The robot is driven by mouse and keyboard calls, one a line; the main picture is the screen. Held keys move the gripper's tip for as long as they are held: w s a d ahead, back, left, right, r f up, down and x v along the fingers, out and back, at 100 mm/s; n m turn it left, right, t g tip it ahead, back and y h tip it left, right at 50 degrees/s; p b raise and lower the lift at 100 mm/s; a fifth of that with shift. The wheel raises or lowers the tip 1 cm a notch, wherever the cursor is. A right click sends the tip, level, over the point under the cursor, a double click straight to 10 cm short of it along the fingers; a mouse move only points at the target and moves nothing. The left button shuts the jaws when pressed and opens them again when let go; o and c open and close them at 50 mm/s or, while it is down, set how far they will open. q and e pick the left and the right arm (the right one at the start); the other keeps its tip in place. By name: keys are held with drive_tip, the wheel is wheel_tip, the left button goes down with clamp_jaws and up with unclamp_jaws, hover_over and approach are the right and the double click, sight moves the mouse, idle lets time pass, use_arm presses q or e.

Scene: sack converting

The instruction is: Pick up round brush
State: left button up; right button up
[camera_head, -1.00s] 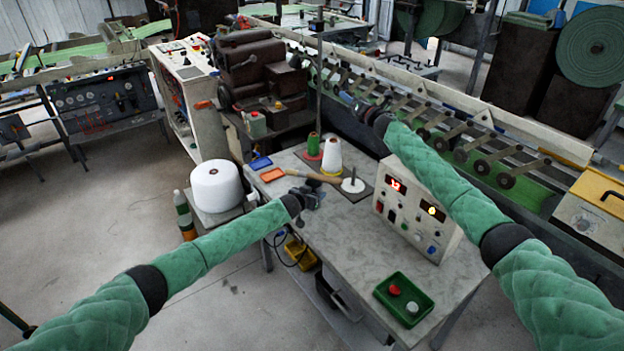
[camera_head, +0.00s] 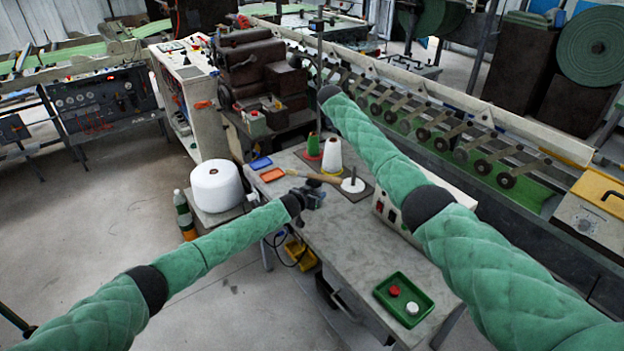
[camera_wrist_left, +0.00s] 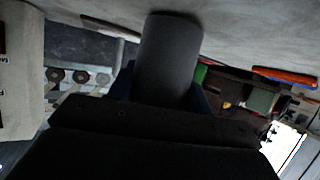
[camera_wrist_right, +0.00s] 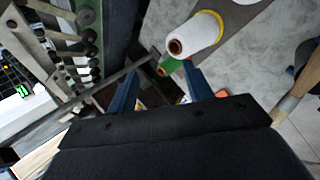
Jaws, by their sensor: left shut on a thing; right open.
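My left gripper (camera_head: 314,196) is low over the near left edge of the grey table. In the left wrist view it is shut on a dark grey cylinder (camera_wrist_left: 168,55), apparently the round brush. The blue fingers show at its sides, and its far end points at the table top. A wooden handle (camera_head: 318,177) lies just beyond this gripper; I cannot tell whether it belongs to the held piece. It also shows in the right wrist view (camera_wrist_right: 297,98). My right gripper (camera_wrist_right: 160,88) is open and empty, facing the table's far end; the head view does not show its fingers.
A white cone (camera_head: 332,154) and a green spool (camera_head: 313,143) stand at the table's far end. Blue (camera_head: 261,163) and orange (camera_head: 271,175) trays lie on the left. A control box (camera_head: 392,213) is partly behind my right arm. A green tray (camera_head: 404,300) sits near; the table middle is clear.

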drive_tip(key=s+a+f+m+g+y, duration=0.1)
drive_tip(key=s+a+f+g, duration=0.1)
drive_tip(key=s+a+g, duration=0.4)
drive_tip(key=g, duration=0.2)
hover_over(302, 173)
drive_tip(key=shift+m+y, duration=0.3)
drive_tip(key=shift+y, duration=0.1)
drive_tip(key=f, duration=0.6)
drive_tip(key=shift+w+d+f, duration=0.2)
drive_tip(key=shift+d+f, duration=0.05)
drive_tip(key=f, duration=0.3)
drive_tip(key=shift+s+a+f, duration=0.2)
drive_tip(key=shift+a+f, duration=0.05)
drive_tip(key=shift+a, duration=0.1)
drive_tip(key=shift+f, duration=0.9)
clamp_jaws()
